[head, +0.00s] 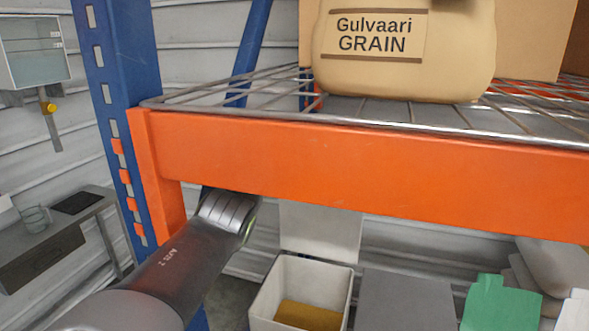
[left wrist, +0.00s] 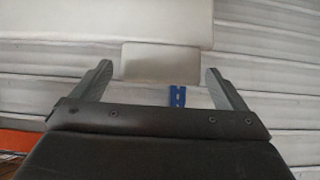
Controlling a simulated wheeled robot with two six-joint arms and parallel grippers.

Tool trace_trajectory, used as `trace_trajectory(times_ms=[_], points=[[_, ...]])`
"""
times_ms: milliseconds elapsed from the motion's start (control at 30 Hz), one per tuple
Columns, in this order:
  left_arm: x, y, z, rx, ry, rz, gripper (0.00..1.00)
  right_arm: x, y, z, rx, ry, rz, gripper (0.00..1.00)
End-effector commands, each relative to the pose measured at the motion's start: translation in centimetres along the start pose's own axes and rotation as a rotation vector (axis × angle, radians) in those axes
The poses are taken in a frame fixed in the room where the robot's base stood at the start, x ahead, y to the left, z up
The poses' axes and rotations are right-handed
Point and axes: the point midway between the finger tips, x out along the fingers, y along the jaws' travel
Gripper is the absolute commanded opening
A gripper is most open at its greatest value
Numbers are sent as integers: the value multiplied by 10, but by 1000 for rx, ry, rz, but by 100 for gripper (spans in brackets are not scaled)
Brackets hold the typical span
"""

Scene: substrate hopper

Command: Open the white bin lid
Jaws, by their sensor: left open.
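The white bin (head: 262,297) stands open on the floor below the orange beam, with yellow-brown contents (head: 307,315) in it. Its white lid (head: 320,236) stands upright at the bin's back edge; its upper part is hidden by the beam. My left arm reaches behind the beam, which hides its gripper in the head view. In the left wrist view my left gripper (left wrist: 158,82) is open and empty. A pale panel (left wrist: 130,25) with a small tab (left wrist: 160,63) lies beyond the fingertips; it looks like the lid, apart from the fingers. My right gripper is not in view.
The orange shelf beam (head: 360,160) crosses above the bin, with a blue post (head: 115,60) at left. A grain sack (head: 405,70) sits on the wire shelf. A grey closed surface (head: 405,302) and a green item (head: 500,305) stand right of the bin.

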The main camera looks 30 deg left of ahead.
Motion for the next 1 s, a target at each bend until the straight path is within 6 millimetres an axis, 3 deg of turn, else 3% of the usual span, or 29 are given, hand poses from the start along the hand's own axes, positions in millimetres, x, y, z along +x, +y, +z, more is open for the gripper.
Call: trace_trajectory(times_ms=[467, 1000], points=[[-13, -1, 0, 0, 5, 0, 95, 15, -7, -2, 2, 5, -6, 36], [-65, 0, 1, 0, 3, 0, 95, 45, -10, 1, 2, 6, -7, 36]])
